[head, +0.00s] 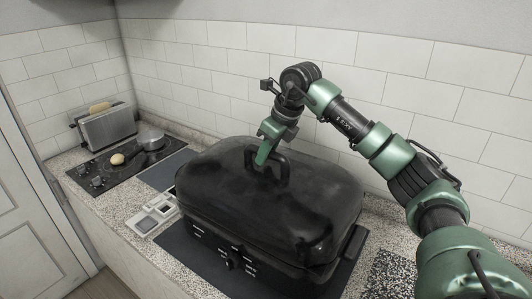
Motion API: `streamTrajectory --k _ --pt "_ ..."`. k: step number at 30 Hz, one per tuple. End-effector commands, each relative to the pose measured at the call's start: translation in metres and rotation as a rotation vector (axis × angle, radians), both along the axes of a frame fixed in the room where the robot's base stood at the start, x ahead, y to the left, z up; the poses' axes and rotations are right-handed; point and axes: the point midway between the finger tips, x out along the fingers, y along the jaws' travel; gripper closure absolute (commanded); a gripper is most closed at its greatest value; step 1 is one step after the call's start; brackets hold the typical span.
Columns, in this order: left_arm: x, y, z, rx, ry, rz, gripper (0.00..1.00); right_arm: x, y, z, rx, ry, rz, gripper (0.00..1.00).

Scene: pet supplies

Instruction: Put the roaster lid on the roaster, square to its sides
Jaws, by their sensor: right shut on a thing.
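The black roaster (238,255) stands on a dark mat on the counter, with a dial and white markings on its front. The black domed roaster lid (300,205) is over the roaster, its edges running about along the roaster's sides. From this angle I cannot tell whether it is fully seated. My right gripper (265,155) is above the lid, shut on the lid's handle (281,166) at the top. My left gripper is not in view.
A toaster (104,128) with bread stands at the back left. A pan (151,140) and a round tan item (117,159) are on the dark hob (85,172). A small light tray (152,216) lies left of the roaster. The tiled wall is close behind.

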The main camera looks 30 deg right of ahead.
Motion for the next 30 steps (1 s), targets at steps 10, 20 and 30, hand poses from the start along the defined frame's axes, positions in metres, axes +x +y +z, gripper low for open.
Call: streamTrajectory --k 10,20,30 --pt "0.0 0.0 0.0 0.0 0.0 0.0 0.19 0.0 0.0 0.001 0.0 -0.002 0.001 0.52" --pt "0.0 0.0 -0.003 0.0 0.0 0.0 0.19 -0.002 -0.001 0.003 -0.002 0.002 0.001 0.52" --pt "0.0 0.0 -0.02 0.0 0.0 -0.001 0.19 -0.021 -0.008 0.055 -0.001 -0.005 0.0 0.52"
